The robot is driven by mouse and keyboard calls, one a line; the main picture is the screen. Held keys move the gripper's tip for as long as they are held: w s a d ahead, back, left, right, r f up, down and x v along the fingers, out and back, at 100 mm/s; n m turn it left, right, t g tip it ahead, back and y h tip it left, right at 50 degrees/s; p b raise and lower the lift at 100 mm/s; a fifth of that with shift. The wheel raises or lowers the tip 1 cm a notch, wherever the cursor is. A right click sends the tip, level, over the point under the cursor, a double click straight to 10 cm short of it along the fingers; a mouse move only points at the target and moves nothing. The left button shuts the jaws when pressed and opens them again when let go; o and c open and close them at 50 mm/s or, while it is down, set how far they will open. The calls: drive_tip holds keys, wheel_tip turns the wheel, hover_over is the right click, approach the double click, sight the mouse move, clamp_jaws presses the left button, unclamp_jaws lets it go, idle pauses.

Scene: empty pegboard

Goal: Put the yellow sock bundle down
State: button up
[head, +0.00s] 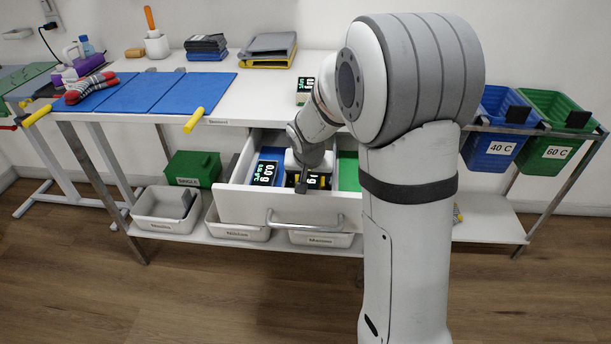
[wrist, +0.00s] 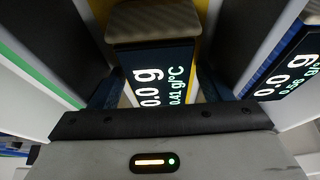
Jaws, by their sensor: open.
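My gripper (head: 304,176) is open and reaches down into the middle compartment of the pulled-out white drawer (head: 258,207). I make out no whole yellow sock bundle in either view. In the wrist view a dark display panel (wrist: 160,75) reading 0.0 g lies between the spread jaws, with a beige padded surface (wrist: 150,20) above it. A yellow strip (wrist: 190,15) shows beside that pad. Whether the strip is compartment lining or sock, I cannot tell. Much of the compartment is hidden by my gripper and arm.
A blue compartment (head: 268,171) lies left of the middle one and a green one (head: 349,174) right. A red-grey striped sock (head: 90,88) lies on the tabletop at left. Grey bins (head: 165,211) stand on the shelf below. Blue (head: 492,150) and green (head: 553,153) crates hang at right.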

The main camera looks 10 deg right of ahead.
drive_tip(key=shift+s+f+p, duration=0.25)
drive_tip(key=shift+f+p, duration=0.05)
drive_tip(key=shift+p, duration=0.1)
drive_tip(key=v, duration=0.4)
drive_tip(key=p+v, duration=0.1)
drive_tip(key=v, duration=0.3)
drive_tip(key=w+p+v, duration=0.1)
drive_tip(key=v, duration=0.3)
drive_tip(key=shift+r, duration=0.15)
drive_tip(key=s+n+g+y, duration=0.1)
drive_tip(key=s+n+g, duration=0.1)
drive_tip(key=s, duration=2)
drive_tip(key=shift+s+d+n+g, duration=0.3)
drive_tip(key=shift+d+n, duration=0.1)
drive_tip(key=shift+n, duration=0.4)
drive_tip(key=shift+w, duration=0.1)
